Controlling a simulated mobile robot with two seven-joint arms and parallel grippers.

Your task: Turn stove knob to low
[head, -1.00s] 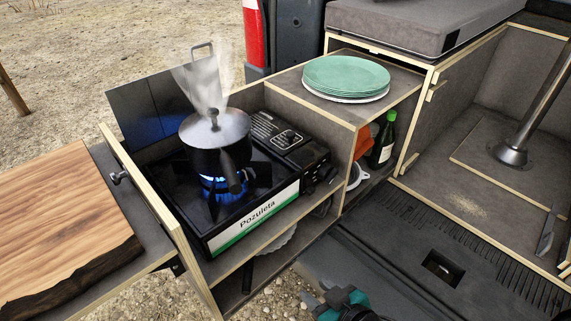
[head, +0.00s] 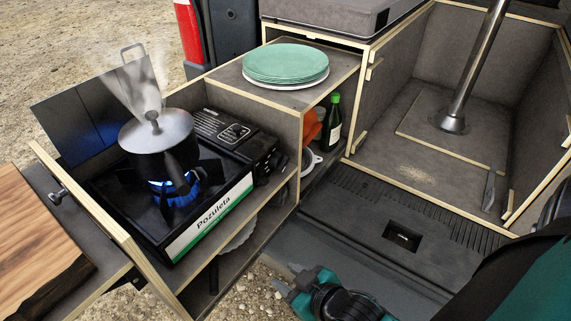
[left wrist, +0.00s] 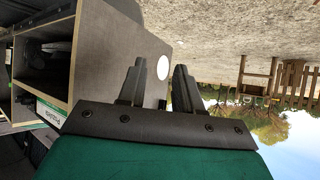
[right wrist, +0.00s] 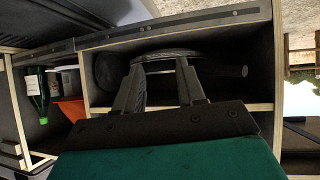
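The black camping stove (head: 205,228) sits in the wooden box with a blue flame lit under a steaming lidded pot (head: 160,140).
Green plates (head: 288,63) stand on the shelf right of the stove. A green bottle (head: 331,125) is below them. A cutting board (head: 35,240) lies at the left. A box wall (head: 110,225) borders the stove's left side. The space in front of the stove is open above the gravel.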

